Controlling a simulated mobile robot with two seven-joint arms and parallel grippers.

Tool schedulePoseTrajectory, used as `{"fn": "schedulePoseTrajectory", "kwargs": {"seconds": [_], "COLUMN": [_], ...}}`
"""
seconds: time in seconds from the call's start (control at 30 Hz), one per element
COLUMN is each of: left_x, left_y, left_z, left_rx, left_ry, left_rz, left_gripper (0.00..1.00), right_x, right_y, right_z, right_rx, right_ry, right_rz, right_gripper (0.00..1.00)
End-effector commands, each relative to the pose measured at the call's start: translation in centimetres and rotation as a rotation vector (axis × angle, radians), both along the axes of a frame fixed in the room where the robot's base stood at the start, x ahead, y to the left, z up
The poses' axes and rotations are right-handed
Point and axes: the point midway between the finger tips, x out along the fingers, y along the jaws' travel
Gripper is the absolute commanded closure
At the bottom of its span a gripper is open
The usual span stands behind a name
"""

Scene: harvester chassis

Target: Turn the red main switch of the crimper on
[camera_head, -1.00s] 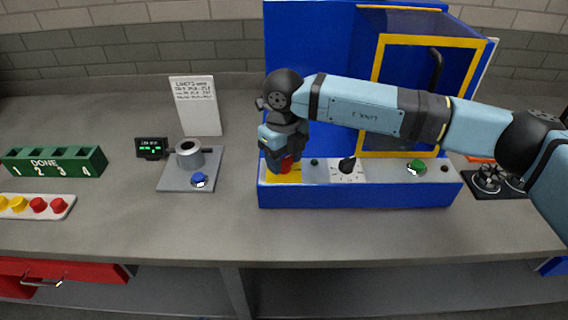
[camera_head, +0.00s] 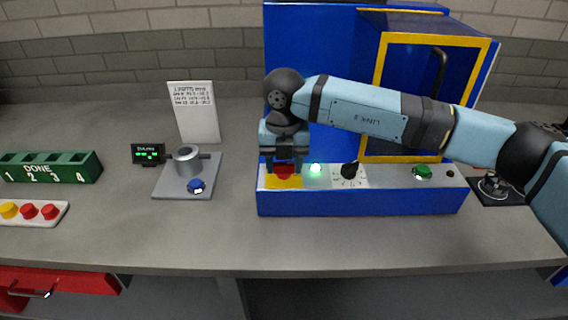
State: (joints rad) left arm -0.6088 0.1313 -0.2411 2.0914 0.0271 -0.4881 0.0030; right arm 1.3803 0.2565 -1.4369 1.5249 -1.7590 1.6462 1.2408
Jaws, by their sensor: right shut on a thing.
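The crimper is a blue machine (camera_head: 360,203) with a grey panel along its front. Its red main switch (camera_head: 284,172) sits on a yellow plate (camera_head: 283,183) at the panel's left end. My right gripper (camera_head: 284,168) reaches down over the switch and is shut on it, hiding part of it. A lamp (camera_head: 315,169) just right of the switch glows pale green-white. A black dial (camera_head: 350,170) and a green button (camera_head: 423,172) sit farther right on the panel. My left gripper is not in view.
A grey fixture with a metal cup (camera_head: 188,160) and blue button stands left of the crimper, with a small display (camera_head: 149,154) and a white sign (camera_head: 194,111) behind. A green DONE rack (camera_head: 52,168) is at far left.

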Motion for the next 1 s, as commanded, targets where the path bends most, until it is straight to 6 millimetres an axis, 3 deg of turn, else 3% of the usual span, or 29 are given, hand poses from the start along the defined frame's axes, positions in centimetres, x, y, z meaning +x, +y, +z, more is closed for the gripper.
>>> {"fn": "schedulePoseTrajectory", "kwargs": {"seconds": [0.53,0.57,0.67,1.0], "left_x": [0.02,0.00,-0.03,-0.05], "left_y": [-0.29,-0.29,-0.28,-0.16], "left_z": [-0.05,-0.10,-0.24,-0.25], "left_rx": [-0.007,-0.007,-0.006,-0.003], "left_ry": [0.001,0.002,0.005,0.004], "left_rz": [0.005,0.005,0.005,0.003], "left_gripper": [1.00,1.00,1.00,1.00], "right_x": [0.10,0.10,0.09,0.05], "right_y": [-0.02,-0.02,-0.02,0.01], "right_z": [0.17,0.17,0.15,0.49], "right_rx": [0.001,0.001,0.001,0.001], "right_ry": [-0.003,-0.003,-0.002,-0.002], "right_rz": [-0.026,-0.026,-0.026,-0.024], "right_gripper": [0.75,0.46,0.26,0.26]}}
